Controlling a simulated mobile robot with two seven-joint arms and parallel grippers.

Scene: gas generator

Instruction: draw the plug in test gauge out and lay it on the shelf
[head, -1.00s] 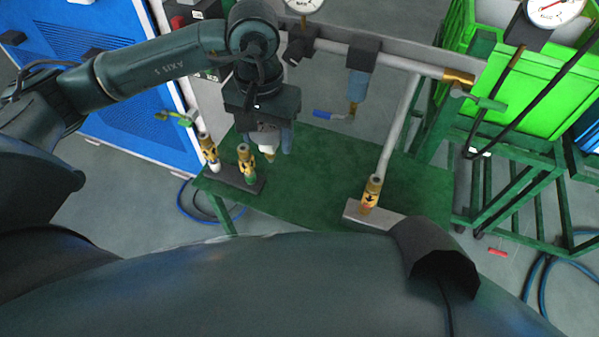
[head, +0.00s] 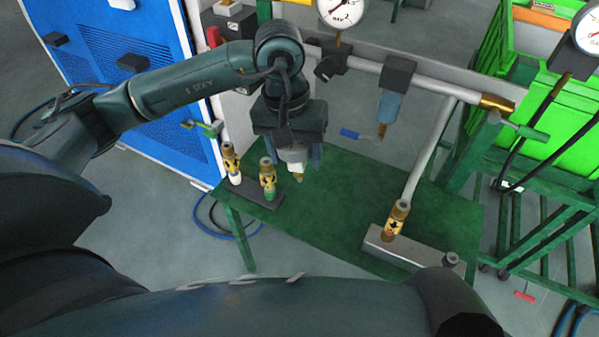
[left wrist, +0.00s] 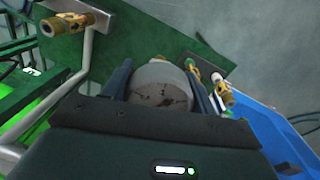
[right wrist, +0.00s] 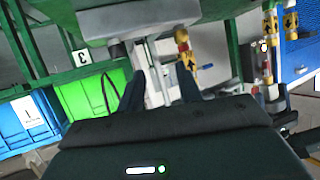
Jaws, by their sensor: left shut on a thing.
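The test gauge (head: 291,158) is a pale round body with a brass plug end (head: 298,177) pointing down. My left gripper (head: 297,162) is shut on it and holds it over the green shelf (head: 330,205), just right of two labelled brass valves. In the left wrist view the gauge's face (left wrist: 158,92) sits between the two fingers (left wrist: 160,82). A gap to the shelf cannot be judged for sure. My right gripper shows only in the right wrist view (right wrist: 160,88); its fingers are apart with nothing between them, below the frame.
Brass valves with yellow labels (head: 268,178) (head: 229,160) stand on a dark strip at the shelf's left. Another valve (head: 396,220) stands on a grey block (head: 378,243) at the front right. A pipe (head: 432,150) slopes above the shelf. The shelf's middle is clear.

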